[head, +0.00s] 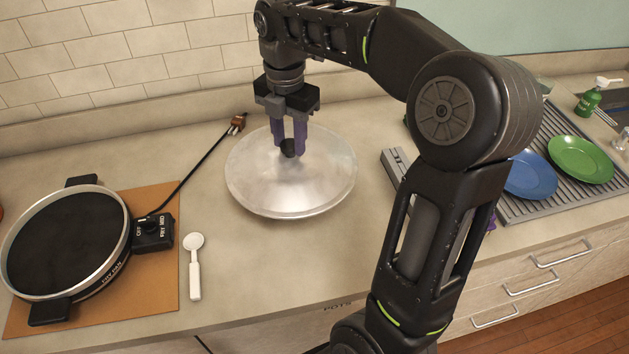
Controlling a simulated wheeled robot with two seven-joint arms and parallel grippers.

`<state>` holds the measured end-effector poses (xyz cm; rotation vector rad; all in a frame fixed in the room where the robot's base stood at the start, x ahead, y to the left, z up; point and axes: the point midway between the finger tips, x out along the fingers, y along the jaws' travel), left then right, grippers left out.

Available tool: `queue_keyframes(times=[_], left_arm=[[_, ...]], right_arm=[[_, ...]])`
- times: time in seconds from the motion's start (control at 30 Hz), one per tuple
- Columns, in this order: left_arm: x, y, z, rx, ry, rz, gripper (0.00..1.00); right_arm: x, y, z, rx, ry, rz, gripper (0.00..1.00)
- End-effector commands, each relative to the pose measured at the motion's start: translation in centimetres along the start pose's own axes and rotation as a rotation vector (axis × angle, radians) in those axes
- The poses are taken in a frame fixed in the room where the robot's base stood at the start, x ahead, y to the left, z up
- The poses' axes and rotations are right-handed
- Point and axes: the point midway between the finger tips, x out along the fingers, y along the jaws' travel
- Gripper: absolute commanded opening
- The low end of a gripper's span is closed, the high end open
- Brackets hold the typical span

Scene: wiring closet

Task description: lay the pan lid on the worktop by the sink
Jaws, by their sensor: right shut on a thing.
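The pan lid (315,187) is a round, shallow silver dome with a dark knob. My right gripper (290,145) comes down from above, its purple fingers shut on the knob. The lid is roughly level over the middle of the worktop (225,270), between the pan and the drying rack. I cannot tell whether its rim touches the worktop or hangs slightly above it. My left gripper is not in view.
A black electric frypan (68,245) stands on a brown board (150,296) at left, its cord running back to the wall. A white spoon (194,268) lies between pan and lid. At right, a rack (540,198) holds a blue plate (530,176) and green plate (580,160).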

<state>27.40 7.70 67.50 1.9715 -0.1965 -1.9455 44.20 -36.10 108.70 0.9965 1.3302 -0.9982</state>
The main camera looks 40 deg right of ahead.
Motion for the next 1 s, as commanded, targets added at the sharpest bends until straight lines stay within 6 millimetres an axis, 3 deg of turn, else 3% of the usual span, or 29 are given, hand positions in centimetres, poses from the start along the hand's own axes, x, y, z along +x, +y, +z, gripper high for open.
queue_keyframes(times=[0.27,0.63,1.0], left_arm=[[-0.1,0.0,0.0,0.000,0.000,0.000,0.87],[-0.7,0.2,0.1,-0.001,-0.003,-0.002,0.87],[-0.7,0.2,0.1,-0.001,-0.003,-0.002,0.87]], right_arm=[[0.3,0.0,0.0,0.002,0.000,0.000,0.00],[5.8,0.0,0.0,0.002,0.001,-0.002,0.00],[6.3,0.0,0.0,0.002,-0.001,0.000,0.00]])
